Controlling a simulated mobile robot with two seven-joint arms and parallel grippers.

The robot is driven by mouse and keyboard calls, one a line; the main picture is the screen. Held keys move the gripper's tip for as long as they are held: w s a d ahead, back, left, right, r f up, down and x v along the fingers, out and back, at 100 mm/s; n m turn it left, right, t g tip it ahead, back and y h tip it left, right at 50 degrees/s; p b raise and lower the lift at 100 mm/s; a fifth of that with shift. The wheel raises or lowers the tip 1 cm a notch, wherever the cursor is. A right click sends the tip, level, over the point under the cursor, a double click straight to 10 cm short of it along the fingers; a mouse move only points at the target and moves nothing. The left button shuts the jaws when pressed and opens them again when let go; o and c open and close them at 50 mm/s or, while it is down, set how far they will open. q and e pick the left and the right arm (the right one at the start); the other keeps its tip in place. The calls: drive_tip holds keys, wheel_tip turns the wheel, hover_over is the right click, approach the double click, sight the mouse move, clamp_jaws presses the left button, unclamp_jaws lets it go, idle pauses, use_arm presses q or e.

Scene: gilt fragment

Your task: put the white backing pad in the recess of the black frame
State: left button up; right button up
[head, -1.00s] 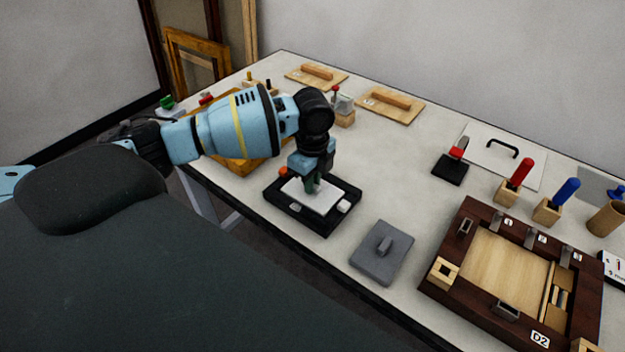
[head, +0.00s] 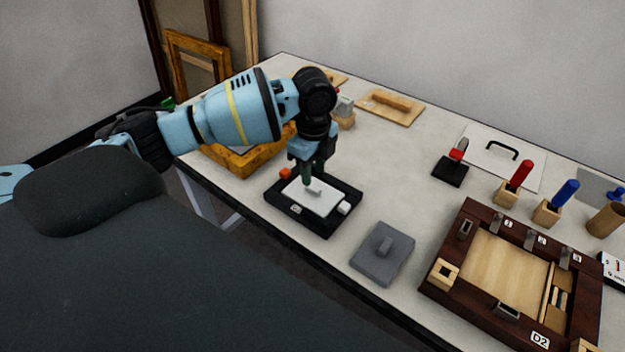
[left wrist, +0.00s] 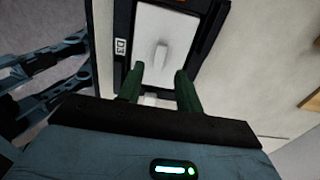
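The white backing pad (head: 322,203), with a small grip tab on top, lies inside the black frame (head: 313,224) near the table's front edge. The left wrist view shows the pad (left wrist: 186,25) with the dark frame (left wrist: 121,22) around it; the pad looks flat there. My left gripper (head: 309,179) is just above the pad. In the left wrist view, the green fingers of my left gripper (left wrist: 158,76) are apart, with the tab beyond them and nothing between them. My right gripper is not in view.
A dark wooden frame jig (head: 450,240) is farther right. A gilt frame (head: 245,160) is behind my left arm. Tools in blocks stand at the back right. The table's middle is clear.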

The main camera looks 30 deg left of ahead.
sight(313, 187)
use_arm(q)
wheel_tip(313, 187, up, 8)
drive_tip(key=shift+f, duration=0.25)
